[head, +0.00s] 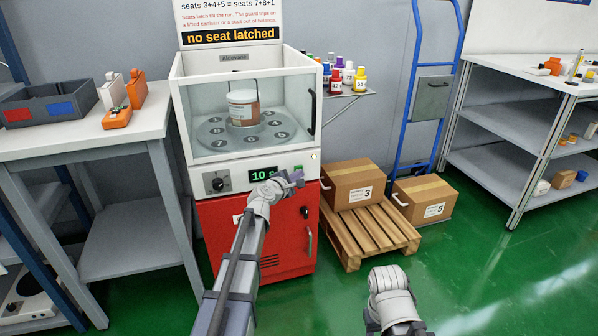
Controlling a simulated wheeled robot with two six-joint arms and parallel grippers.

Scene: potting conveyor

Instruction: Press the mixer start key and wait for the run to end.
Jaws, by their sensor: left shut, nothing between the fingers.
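The mixer (180,125) is a white cabinet with a clear guard on a red base (230,240). Inside, one labelled canister (243,107) stands on a grey turntable (216,140) with numbered seats. The green display (263,174) reads "10 s", its right end partly covered by my gripper. The sign above has a panel (231,36) reading "no seat latched". My left gripper (298,178) is shut and empty at the right of the control panel; I cannot tell whether it touches.
A dial (217,184) is left of the display. Left, a table (150,122) holds a grey bin (88,97) and bottles. Right, boxes (350,172) sit on and beside a pallet (345,241), near a blue hand truck (407,90) and shelving (500,155). Green floor is clear at front right.

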